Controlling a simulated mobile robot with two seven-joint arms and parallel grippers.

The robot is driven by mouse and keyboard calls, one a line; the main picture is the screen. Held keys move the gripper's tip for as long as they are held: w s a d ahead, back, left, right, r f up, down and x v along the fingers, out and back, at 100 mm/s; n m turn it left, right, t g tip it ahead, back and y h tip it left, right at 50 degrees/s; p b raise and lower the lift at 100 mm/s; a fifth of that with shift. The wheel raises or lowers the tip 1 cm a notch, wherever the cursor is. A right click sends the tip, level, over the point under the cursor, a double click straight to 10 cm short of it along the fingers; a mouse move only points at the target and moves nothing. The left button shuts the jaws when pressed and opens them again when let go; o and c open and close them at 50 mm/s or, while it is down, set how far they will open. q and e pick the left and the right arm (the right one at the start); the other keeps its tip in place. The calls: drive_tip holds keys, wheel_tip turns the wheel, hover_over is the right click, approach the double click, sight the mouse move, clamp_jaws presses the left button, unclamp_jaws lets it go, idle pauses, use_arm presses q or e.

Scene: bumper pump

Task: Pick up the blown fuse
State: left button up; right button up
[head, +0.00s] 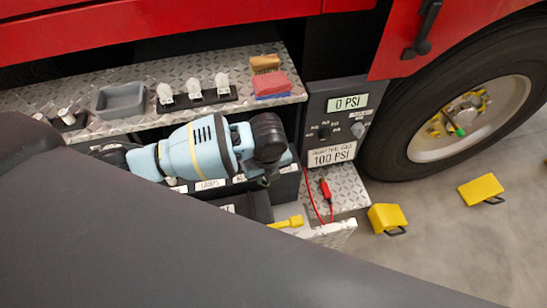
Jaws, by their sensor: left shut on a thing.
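My left gripper (268,178) hangs at the end of the light blue arm, in front of the tread-plate shelf and above the labelled bins. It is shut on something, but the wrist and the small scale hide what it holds. I cannot pick out a blown fuse in this view. A dark block with small pale pieces (66,115) stands at the left end of the shelf; I cannot tell whether they are fuses. My right gripper is not in view.
The tread-plate shelf (150,75) bears a grey tray (122,99), white bulb-like pieces (194,88) and a red-and-blue block (273,86). A gauge panel (337,122), red clamp (326,189) and yellow chocks (387,217) are to the right. Open floor lies at lower right.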

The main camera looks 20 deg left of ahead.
use_arm(q)
drive_tip(key=shift+s+a+r, duration=0.1)
drive_tip(key=shift+s, duration=1.25)
drive_tip(key=shift+s+a+r, duration=0.1)
drive_tip(key=shift+s, duration=1.25)
